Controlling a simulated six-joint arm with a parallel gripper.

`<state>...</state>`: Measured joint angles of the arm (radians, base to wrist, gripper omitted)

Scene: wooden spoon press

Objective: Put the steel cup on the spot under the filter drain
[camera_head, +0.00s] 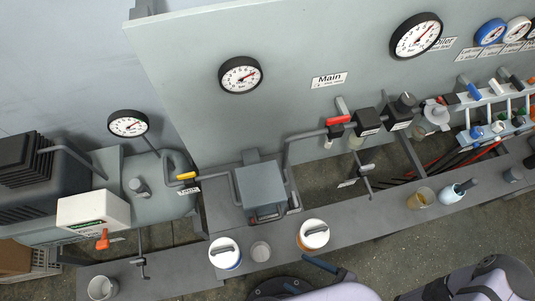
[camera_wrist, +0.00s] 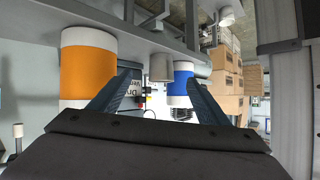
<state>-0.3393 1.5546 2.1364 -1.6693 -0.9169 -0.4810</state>
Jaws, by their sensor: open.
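I cannot tell for sure which outlet is the filter drain; a small valve (camera_head: 366,168) with a label hangs right of centre.
Another pale cup (camera_head: 102,288) stands at the bench's left end. An amber cup (camera_head: 420,198) and a blue-white mug (camera_head: 457,191) stand at right. Bench between the orange container and amber cup is clear.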

